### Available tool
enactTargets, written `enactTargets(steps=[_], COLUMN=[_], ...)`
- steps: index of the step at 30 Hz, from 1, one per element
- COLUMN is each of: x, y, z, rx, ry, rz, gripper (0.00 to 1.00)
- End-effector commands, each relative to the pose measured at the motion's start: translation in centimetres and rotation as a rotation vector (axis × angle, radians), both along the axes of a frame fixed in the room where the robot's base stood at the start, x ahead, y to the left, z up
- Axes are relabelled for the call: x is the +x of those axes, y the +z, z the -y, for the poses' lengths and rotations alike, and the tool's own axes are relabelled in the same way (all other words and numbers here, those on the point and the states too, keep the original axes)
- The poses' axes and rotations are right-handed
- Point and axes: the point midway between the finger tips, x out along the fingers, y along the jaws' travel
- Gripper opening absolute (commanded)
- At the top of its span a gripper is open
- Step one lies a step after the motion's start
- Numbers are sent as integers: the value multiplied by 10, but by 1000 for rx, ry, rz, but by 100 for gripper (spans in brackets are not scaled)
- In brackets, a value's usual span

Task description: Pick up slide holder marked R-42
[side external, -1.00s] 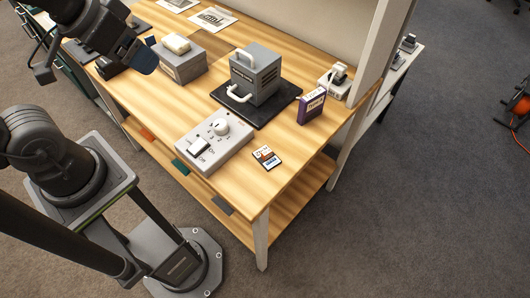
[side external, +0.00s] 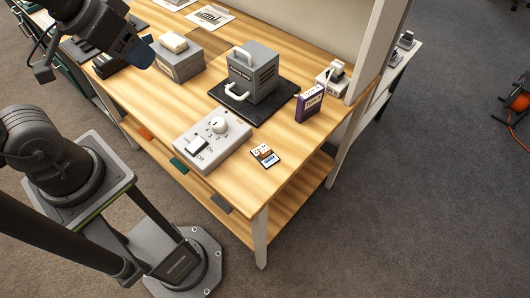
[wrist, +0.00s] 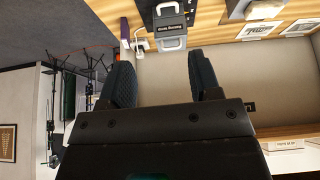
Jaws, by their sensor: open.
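No R-42 marking is readable on anything in view. A small flat card-like piece (side external: 265,155) with a white, orange and blue label lies at the table's front right corner. A purple upright case (side external: 309,104) with a white label stands behind it, beside a black mat; it also shows at the top of the wrist view (wrist: 125,32). My gripper (side external: 92,62) is at the upper left, above the table's left end, far from both. Its two dark fingers are apart and empty in the wrist view (wrist: 163,82).
A grey box with handles (side external: 254,73) stands on the black mat (side external: 258,114). A grey control box (side external: 212,140) with a knob and switch is at the front edge. A grey block with a cream top (side external: 178,65) is nearer my gripper. A white upright panel (side external: 383,45) borders the right.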

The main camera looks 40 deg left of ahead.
Motion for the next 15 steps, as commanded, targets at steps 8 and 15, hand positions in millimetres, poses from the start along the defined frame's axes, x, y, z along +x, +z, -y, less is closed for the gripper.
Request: enactTargets(steps=[8, 15], x=[52, 104], y=[-13, -55], z=[32, 83], rx=[-178, -296], ry=[314, 720], rz=[-153, -304], gripper=[57, 57])
